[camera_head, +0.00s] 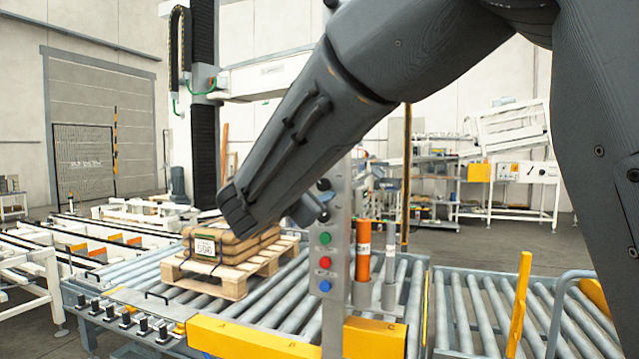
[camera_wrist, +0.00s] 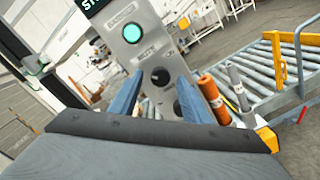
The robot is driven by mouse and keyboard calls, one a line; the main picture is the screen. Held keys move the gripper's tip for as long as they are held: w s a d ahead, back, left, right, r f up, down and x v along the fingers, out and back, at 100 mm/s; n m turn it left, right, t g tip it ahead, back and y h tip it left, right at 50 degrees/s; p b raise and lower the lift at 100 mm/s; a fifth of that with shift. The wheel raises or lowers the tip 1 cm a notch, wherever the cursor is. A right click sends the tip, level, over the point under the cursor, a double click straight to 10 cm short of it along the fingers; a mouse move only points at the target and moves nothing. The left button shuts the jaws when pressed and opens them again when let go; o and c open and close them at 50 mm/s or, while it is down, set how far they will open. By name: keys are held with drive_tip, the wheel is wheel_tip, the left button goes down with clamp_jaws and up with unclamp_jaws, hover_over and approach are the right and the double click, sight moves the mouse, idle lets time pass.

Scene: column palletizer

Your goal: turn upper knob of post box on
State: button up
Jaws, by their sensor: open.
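The post box (camera_head: 340,240) is a grey upright panel in the middle of the head view. Its upper knob (camera_head: 323,184) is dark and round. In the wrist view the post box (camera_wrist: 143,52) is tilted, and a dark knob (camera_wrist: 160,76) shows between the tips of my gripper (camera_wrist: 160,80). A second dark knob (camera_wrist: 180,108) lies below it, partly hidden by the right finger. My gripper is open, with a blue finger on each side of the upper knob. Contact cannot be told. In the head view my gripper (camera_head: 318,209) is mostly behind my arm.
Green (camera_head: 325,238), red (camera_head: 325,262) and blue (camera_head: 325,286) buttons sit lower on the post. A lit green lamp (camera_wrist: 132,33) is above the knobs. An orange cylinder (camera_head: 363,250) stands close at right. A pallet (camera_head: 225,282) with sacks rests on rollers at left.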

drive_tip(key=shift+w+d, duration=0.3)
drive_tip(key=shift+w, duration=0.35)
drive_tip(key=c, duration=1)
drive_tip(key=shift+c, duration=0.2)
